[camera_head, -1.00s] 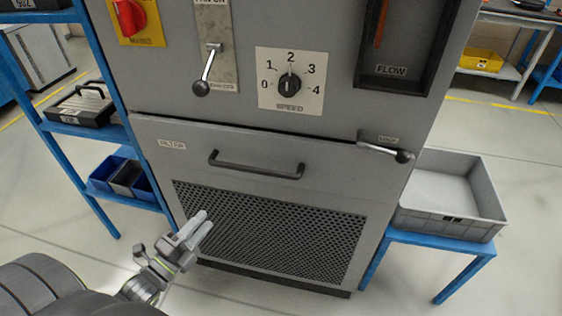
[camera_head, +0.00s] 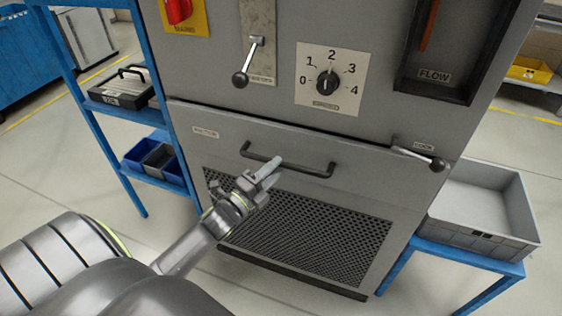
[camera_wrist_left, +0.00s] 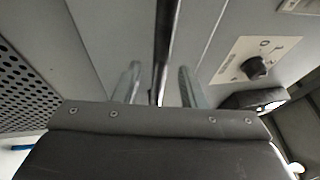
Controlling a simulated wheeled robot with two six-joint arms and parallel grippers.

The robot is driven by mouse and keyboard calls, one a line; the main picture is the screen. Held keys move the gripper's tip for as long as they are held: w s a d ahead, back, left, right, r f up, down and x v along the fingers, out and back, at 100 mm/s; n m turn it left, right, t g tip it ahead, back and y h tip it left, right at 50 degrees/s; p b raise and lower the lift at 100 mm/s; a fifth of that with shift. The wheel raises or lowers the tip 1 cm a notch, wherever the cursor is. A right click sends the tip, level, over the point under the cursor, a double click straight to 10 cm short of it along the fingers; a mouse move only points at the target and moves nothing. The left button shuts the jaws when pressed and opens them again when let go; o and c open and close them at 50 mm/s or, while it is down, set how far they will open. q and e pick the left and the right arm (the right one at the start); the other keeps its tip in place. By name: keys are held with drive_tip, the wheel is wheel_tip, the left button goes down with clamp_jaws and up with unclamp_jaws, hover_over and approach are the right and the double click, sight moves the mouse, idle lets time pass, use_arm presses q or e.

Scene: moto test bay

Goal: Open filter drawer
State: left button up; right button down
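The filter drawer (camera_head: 222,150) is a grey front panel with a small label, lying flush in the machine, so it looks closed. Its dark bar handle (camera_head: 315,172) runs across the upper part of the panel. My left gripper (camera_head: 270,170) is at the handle's left half, in front of the drawer. In the left wrist view the two fingers of my left gripper (camera_wrist_left: 158,86) stand apart, with the dark handle bar (camera_wrist_left: 166,40) between them and a gap on each side. My right gripper is not in view.
A lever with a black knob (camera_head: 437,164) sticks out at the drawer's upper right. Above are the speed dial (camera_head: 328,83) and another lever (camera_head: 247,65). A blue rack (camera_head: 92,130) stands at left and a grey bin (camera_head: 480,210) on a blue stand at right.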

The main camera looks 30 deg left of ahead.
use_arm(q)
drive_tip(key=shift+p+x, duration=0.4)
drive_tip(key=shift+x, duration=1.1)
clamp_jaws()
